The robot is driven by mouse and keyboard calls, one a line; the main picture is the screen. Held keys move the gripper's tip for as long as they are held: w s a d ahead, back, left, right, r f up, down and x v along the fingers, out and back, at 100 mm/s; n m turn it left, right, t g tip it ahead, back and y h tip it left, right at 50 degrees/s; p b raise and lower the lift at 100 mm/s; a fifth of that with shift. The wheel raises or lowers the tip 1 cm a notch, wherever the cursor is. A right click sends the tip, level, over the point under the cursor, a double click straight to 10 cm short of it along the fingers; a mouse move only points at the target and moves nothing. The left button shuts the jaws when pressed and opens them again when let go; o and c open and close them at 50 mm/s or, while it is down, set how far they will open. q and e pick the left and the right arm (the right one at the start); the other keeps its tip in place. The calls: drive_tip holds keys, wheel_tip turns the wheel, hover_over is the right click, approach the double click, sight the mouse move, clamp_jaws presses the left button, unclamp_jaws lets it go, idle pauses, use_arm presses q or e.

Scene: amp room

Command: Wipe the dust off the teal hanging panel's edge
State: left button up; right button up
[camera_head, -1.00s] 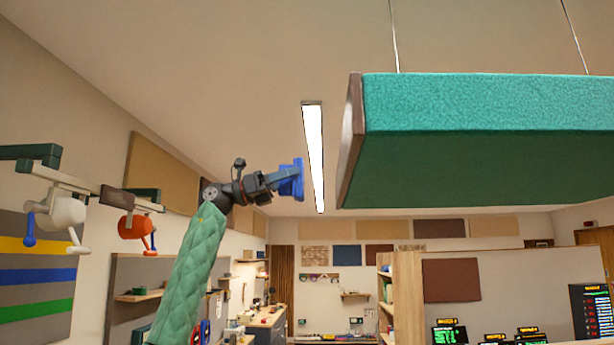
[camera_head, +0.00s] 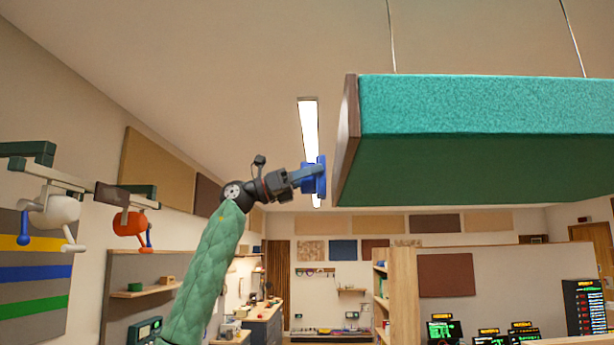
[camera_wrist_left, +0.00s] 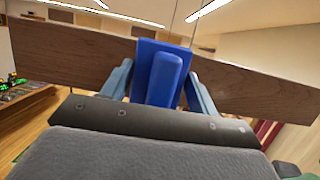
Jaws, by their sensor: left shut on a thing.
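The teal hanging panel (camera_head: 490,104) hangs from thin wires at the upper right, with a teal fabric front and a brown wooden edge (camera_head: 346,135) on its left end. My left gripper (camera_head: 306,178) is shut on a blue block-like wiper (camera_head: 320,178) and holds it just left of the wooden edge. In the left wrist view the wiper's handle (camera_wrist_left: 163,80) sits between the two fingers, and its flat plate stands before the wooden edge (camera_wrist_left: 240,88). I cannot tell whether the plate touches the edge. My right gripper is not in view.
A ceiling light (camera_head: 309,130) is behind my left gripper. An orange lamp-like device (camera_head: 130,224) and a white one (camera_head: 55,212) hang at the left. A wooden shelf unit (camera_head: 402,290) stands below the panel. The air below the panel is clear.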

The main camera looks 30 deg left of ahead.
use_arm(q)
drive_tip(key=shift+d, duration=0.1)
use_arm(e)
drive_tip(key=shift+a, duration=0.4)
use_arm(q)
drive_tip(key=shift+w+d, duration=0.35)
drive_tip(key=shift+d, duration=0.1)
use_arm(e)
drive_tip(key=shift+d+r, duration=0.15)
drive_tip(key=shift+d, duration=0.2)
use_arm(q)
drive_tip(key=shift+w+d, duration=0.15)
drive_tip(key=shift+d, duration=0.15)
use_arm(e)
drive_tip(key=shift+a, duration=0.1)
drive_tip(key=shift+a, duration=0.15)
use_arm(q)
drive_tip(key=shift+s+d, duration=0.1)
drive_tip(key=shift+s, duration=0.15)
drive_tip(key=shift+s+d, duration=0.25)
drive_tip(key=shift+s, duration=0.25)
drive_tip(key=shift+s+d+b, duration=0.3)
drive_tip(key=shift+s+b, duration=0.05)
drive_tip(key=shift+s, duration=0.2)
drive_tip(key=shift+s+d, duration=0.25)
drive_tip(key=shift+s, duration=0.05)
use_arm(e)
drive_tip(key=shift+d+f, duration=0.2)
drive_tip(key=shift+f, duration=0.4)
